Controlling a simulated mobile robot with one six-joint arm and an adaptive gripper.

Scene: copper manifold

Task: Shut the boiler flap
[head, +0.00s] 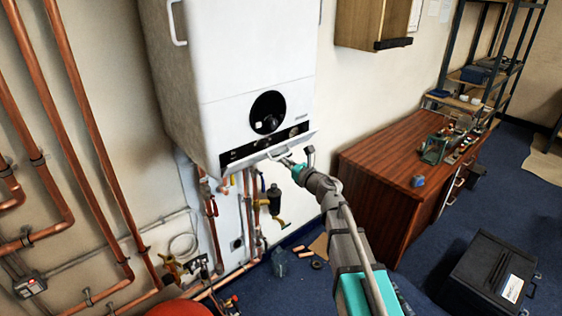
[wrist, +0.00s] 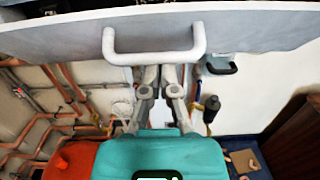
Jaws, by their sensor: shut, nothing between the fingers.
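The white boiler (head: 235,85) hangs on the wall in the head view. Its flap (head: 248,161) runs along the bottom edge and stands tilted outward, with the black control strip (head: 240,151) showing above it. In the wrist view the flap (wrist: 245,32) spans the top, with its white bar handle (wrist: 153,57) in the middle. The handle also shows small in the head view (head: 283,153). My gripper (head: 287,163) is shut and empty at the flap's front. In the wrist view its fingertips (wrist: 160,72) are just below the handle; I cannot tell whether they touch.
Copper pipes (head: 75,90) run down the wall at left, and valves (head: 273,200) hang under the boiler. A wooden desk (head: 390,165) stands close on the right, with a black case (head: 490,275) on the floor. A wall cabinet (head: 365,22) is above the desk.

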